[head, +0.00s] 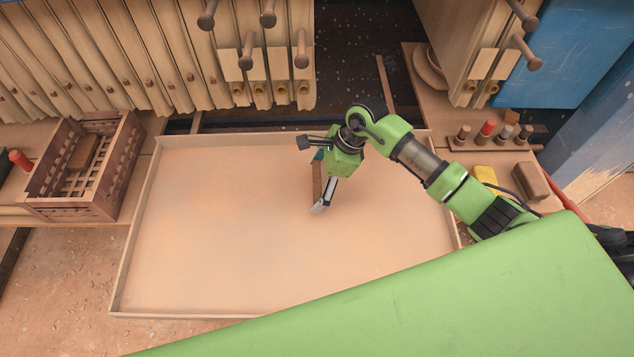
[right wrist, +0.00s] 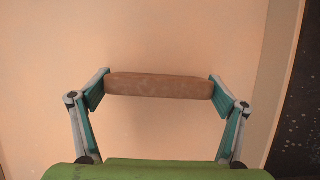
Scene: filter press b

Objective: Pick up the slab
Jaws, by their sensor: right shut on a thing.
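The slab (right wrist: 158,86) is a brown block with rounded edges. In the right wrist view it lies crosswise between the two teal pads of my right gripper (right wrist: 160,92), one pad at each end. My right gripper also shows in the head view (head: 321,183), pointing down over the shallow tray, shut on the slab. There the slab (head: 317,178) is a narrow brown strip, partly hidden by the gripper. I cannot tell for sure whether it touches the tray floor. My left gripper is not in view.
The wide wooden tray (head: 230,240) is otherwise empty. A slatted crate (head: 110,185) with a brown block stands left. Hanging filter plates (head: 130,60) with handles line the back. At right are a row of small bottles (head: 487,130), a yellow block (head: 486,178) and a brown block (head: 531,181).

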